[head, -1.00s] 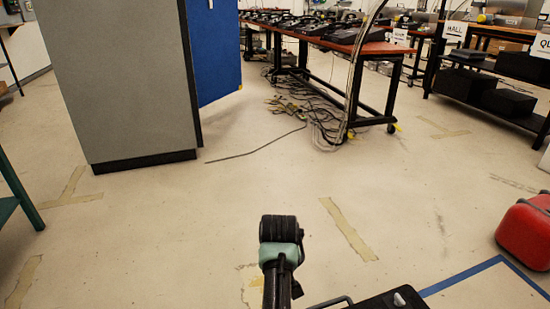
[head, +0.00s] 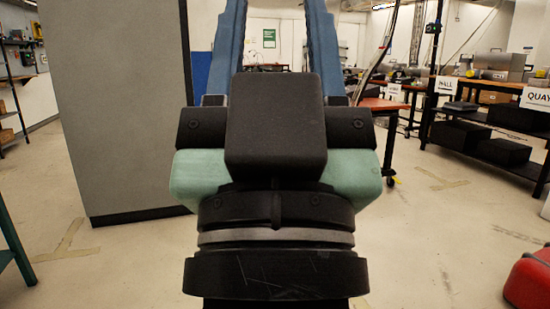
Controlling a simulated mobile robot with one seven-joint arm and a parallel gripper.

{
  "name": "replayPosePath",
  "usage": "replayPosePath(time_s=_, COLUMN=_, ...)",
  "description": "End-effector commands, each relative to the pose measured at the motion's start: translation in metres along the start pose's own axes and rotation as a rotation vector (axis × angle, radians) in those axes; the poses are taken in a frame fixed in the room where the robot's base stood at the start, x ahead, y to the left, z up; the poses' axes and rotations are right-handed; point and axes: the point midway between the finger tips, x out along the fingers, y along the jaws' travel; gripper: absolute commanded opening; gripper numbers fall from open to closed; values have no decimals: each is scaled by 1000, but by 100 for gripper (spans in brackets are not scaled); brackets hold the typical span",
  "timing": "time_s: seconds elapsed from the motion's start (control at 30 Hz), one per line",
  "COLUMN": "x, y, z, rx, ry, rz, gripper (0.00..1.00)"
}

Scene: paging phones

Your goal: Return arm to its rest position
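My gripper (head: 276,45) fills the middle of the head view, seen from behind, with its black and mint-green body close to the camera. Its two blue fingers point up and away and stand wide apart. Only a far wall and a green sign show between them, and I see nothing held. The finger ends reach the top edge of the picture, so the very tips may be cut off.
A tall grey cabinet (head: 115,110) stands to the left of my gripper. A dark shelf rack (head: 480,118) with signs stands at the right. A red container (head: 530,280) sits at lower right. A wooden-topped table (head: 385,104) is partly hidden behind my gripper.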

Motion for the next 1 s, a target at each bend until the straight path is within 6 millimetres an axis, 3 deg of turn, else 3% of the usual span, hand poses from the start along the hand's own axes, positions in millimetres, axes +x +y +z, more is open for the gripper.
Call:
replayPosePath(time_s=0.03, x=8, y=0, z=-25, rx=7, ry=32, rz=-1, gripper=48)
replayPosePath(time_s=1.0, x=227, y=0, z=-232, rx=5, ry=17, rz=-3, gripper=48)
